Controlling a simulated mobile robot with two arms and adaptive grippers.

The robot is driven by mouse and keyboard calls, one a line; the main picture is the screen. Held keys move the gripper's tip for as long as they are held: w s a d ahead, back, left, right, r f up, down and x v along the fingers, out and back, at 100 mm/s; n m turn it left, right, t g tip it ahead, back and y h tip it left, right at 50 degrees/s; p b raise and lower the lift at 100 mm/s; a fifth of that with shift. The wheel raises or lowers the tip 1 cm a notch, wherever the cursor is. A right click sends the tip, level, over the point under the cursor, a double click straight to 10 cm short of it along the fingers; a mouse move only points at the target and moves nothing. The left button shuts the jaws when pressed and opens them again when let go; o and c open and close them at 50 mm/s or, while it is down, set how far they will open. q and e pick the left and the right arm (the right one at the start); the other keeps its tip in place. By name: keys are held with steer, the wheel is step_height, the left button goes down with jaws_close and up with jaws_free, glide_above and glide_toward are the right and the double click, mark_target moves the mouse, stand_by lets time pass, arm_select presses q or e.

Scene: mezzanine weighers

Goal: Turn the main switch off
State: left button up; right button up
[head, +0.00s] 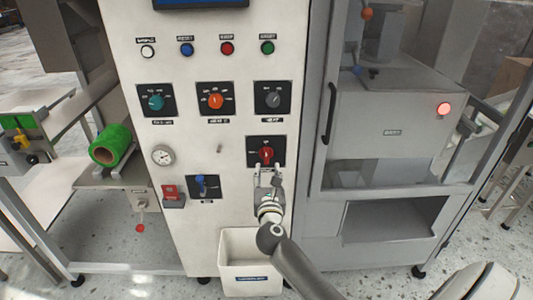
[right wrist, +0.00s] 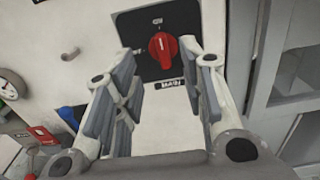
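The main switch (head: 266,154) is a red rotary knob on a black square plate, low on the right side of the white cabinet front. It also shows in the right wrist view (right wrist: 162,50), with its white pointer mark near upright. My right gripper (head: 268,172) is just below the knob in the head view. In the right wrist view its two fingers (right wrist: 157,58) are spread, one on each side of the knob, with nothing between them. I cannot tell whether a fingertip touches the plate. My left gripper is not in view.
Above are teal (head: 156,101), orange (head: 215,101) and grey (head: 273,100) knobs. A blue-handled switch (head: 203,186), a red switch (head: 172,194) and a gauge (head: 163,155) sit left. A white bin (head: 236,264) stands below. A glazed grey machine (head: 393,132) stands right.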

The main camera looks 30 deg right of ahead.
mark_target(266, 152)
steer(key=x, duration=1)
steer(key=shift+w+d, duration=0.1)
steer(key=shift+w, duration=0.05)
jaws_close()
